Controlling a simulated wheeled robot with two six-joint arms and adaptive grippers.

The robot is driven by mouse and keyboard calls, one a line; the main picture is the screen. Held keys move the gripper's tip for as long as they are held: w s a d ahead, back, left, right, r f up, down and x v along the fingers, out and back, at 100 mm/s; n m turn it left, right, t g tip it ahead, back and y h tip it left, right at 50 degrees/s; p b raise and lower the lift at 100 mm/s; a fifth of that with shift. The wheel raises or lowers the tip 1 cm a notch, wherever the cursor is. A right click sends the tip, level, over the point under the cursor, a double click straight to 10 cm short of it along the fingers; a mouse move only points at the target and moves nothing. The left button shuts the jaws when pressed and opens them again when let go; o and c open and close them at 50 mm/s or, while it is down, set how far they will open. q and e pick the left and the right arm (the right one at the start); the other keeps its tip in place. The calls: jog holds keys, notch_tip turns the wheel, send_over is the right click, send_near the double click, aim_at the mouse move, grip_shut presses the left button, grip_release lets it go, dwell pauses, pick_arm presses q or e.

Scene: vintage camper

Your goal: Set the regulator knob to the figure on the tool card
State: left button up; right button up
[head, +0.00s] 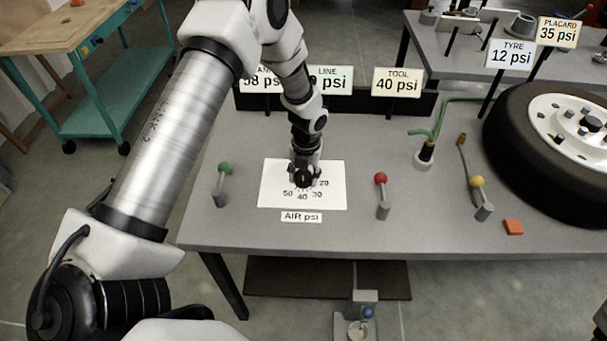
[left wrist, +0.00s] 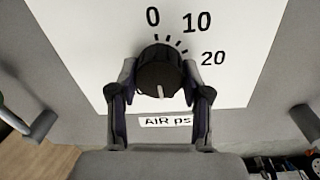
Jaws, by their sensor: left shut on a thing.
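The black regulator knob (left wrist: 160,72) stands on a white dial sheet (head: 270,190) on the grey bench. My left gripper (head: 305,178) is shut on the knob from above, one finger on each side. In the left wrist view the knob's white mark points down, toward the "AIR psi" label (head: 301,216). The head view shows 20, 30, 40 and 50, with 40 straight below the knob. The tool card (head: 398,82) reads 40 psi.
Levers with green (head: 223,170), red (head: 381,181) and yellow (head: 477,184) balls stand on the bench. A tyre (head: 530,145) lies at the right. Line (head: 330,80), tyre (head: 511,54) and placard (head: 559,32) cards stand behind; my arm partly covers the line card.

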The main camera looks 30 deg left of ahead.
aim_at(306, 176)
pick_arm(q)
jog(key=shift+s+f, duration=0.2)
jog(key=o, duration=1.2)
jog(key=shift+w, duration=0.15)
jog(key=shift+r, duration=0.1)
jog(key=shift+r, duration=0.15)
jog(key=r, duration=1.1)
jog(key=shift+w+d+r, duration=0.1)
jog(key=shift+d+r, duration=0.2)
